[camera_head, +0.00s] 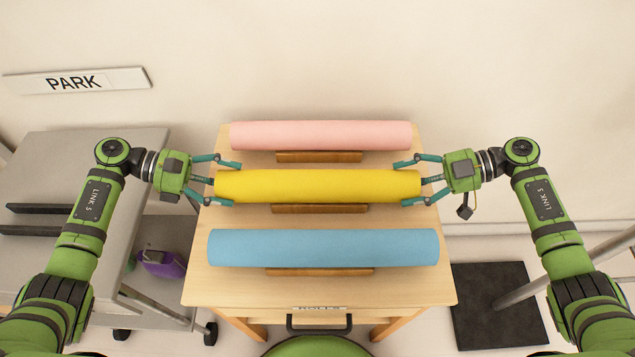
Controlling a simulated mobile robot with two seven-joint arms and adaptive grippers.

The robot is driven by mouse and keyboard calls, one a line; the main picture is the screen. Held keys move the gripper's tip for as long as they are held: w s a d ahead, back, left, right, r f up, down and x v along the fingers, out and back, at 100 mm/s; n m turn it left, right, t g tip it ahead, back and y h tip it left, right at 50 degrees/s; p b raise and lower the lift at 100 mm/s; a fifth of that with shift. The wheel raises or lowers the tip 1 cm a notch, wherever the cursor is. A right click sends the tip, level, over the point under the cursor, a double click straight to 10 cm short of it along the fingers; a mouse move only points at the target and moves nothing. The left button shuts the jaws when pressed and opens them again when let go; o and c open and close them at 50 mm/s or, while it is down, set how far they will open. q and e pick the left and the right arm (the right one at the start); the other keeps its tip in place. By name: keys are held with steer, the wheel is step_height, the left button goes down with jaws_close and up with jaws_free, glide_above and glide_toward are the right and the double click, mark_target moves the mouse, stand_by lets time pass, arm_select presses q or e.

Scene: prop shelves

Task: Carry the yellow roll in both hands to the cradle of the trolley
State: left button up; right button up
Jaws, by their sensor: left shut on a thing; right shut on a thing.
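The yellow roll (318,185) lies level across the middle of the wooden table (215,285), over a wooden block (320,209). I cannot tell whether it rests on the block or hangs just above it. My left gripper (212,181) is shut on the roll's left end. My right gripper (424,180) is shut on its right end. The grey trolley (85,150) stands to the left of the table. Dark parallel bars (38,208) on its top look like the cradle, partly hidden behind my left arm.
A pink roll (320,135) lies behind the yellow one, and a blue roll (323,248) in front. A PARK sign (77,81) hangs on the wall above the trolley. A purple object (163,262) sits low beside the trolley. A dark base plate with a pole (500,305) stands right.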

mark_target(224, 176)
arm_select(q)
steer(key=shift+d+r, duration=0.1)
steer(key=shift+d, duration=0.05)
arm_select(e)
steer(key=shift+a+r, duration=0.15)
steer(key=shift+a, duration=0.05)
